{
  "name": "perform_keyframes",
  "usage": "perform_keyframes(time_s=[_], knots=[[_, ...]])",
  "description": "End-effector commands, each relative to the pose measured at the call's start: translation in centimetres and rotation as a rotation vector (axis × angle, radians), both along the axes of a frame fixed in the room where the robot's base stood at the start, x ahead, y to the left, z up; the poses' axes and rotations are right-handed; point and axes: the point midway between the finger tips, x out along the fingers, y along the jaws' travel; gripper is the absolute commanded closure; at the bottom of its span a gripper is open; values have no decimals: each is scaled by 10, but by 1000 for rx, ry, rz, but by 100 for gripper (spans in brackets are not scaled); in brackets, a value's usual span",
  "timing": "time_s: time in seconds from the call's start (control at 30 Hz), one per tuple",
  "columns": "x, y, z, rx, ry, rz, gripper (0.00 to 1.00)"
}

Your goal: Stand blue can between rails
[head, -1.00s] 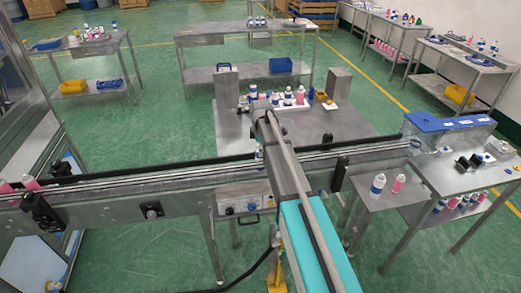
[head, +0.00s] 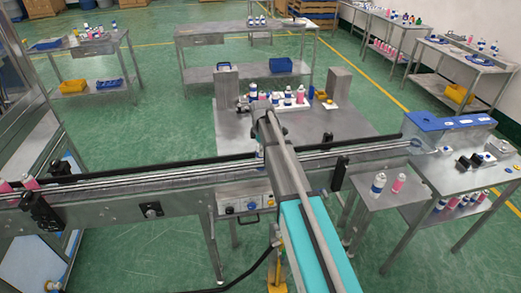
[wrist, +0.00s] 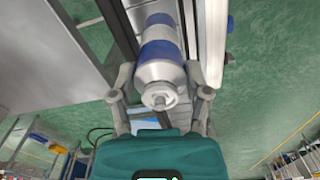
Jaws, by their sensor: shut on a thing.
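The blue can (wrist: 161,50), white with a blue band and a silvery domed top with a small valve, is between the fingers of my gripper (wrist: 161,84) in the wrist view. My gripper is shut on it. The conveyor's metal rails (head: 150,179) run across the head view, and a rail (wrist: 215,45) passes close right of the can in the wrist view. Whether the can touches the belt cannot be told.
A steel table (head: 230,125) with bottles and two metal blocks is behind the conveyor. A blue-lidded machine (head: 450,124) stands at the right end. Dark brackets (head: 339,174) stick out from the conveyor's front.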

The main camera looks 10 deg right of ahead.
Motion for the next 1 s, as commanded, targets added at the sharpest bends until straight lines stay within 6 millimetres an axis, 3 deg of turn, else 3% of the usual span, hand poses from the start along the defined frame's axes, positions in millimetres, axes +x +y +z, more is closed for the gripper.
perform_keyframes(time_s=[0.97, 1.0], knots=[[0, 1, -5, 0, 0, 1, 84], [0, 1, -5, 0, 0, 1, 36]])
